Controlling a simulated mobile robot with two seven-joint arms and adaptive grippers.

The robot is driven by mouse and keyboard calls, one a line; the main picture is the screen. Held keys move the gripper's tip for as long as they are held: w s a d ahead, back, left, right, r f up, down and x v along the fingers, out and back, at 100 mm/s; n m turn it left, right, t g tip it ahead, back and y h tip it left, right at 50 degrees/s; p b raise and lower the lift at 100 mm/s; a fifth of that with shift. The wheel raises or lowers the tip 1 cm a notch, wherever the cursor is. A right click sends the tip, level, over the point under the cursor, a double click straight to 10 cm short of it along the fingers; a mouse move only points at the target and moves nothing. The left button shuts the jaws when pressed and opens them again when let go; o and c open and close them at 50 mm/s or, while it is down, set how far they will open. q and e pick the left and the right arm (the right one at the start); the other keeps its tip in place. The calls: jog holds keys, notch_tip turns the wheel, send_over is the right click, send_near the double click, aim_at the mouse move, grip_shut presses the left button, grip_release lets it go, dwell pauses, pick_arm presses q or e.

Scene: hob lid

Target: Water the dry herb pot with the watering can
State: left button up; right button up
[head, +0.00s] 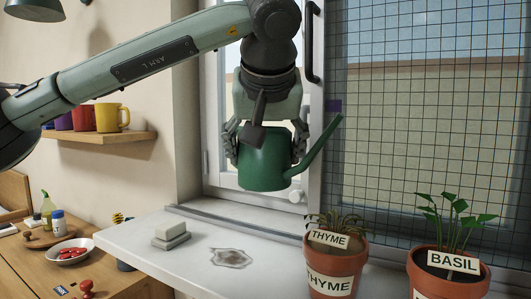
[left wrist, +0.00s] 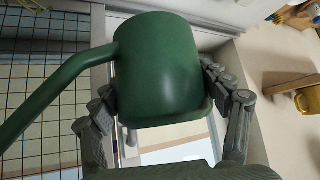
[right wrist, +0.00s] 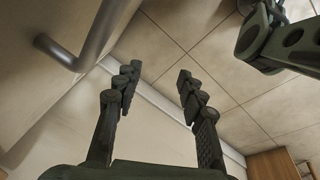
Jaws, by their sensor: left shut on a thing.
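My left gripper (head: 265,145) is shut on the green watering can (head: 263,172), with a finger on each side of its body. The can hangs roughly upright above the windowsill, spout up and to the right. In the left wrist view the can (left wrist: 160,75) fills the space between the fingers. The thyme pot (head: 332,284) stands on the sill below and right of the can; its plant is brownish and drooping. The basil pot (head: 447,284) is farther right, with upright green leaves. My right gripper (right wrist: 157,95) is open and empty, away from the pots.
A window with a grid screen (head: 430,130) stands behind. Mugs sit on a wall shelf (head: 105,146). A wooden counter (head: 22,260) at lower left holds a bowl and bottles.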

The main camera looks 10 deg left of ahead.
pick_arm(q)
jog(key=shift+w+r, duration=0.1)
pick_arm(e)
jog(key=shift+w+r, duration=0.1)
jog(key=shift+w, duration=0.05)
jog(key=shift+w+r, duration=0.35)
jog(key=shift+r, duration=0.05)
dwell(0.4)
pick_arm(q)
jog(key=shift+f, duration=0.2)
pick_arm(e)
jog(key=shift+w+a+r, duration=0.1)
jog(key=shift+w+r, duration=0.1)
jog(key=shift+r, duration=0.05)
pick_arm(q)
jog(key=shift+f+b, duration=0.1)
jog(key=shift+b, duration=0.2)
pick_arm(e)
jog(key=shift+s+r, duration=0.1)
jog(key=shift+s, duration=0.1)
jog(key=shift+w+r, duration=0.15)
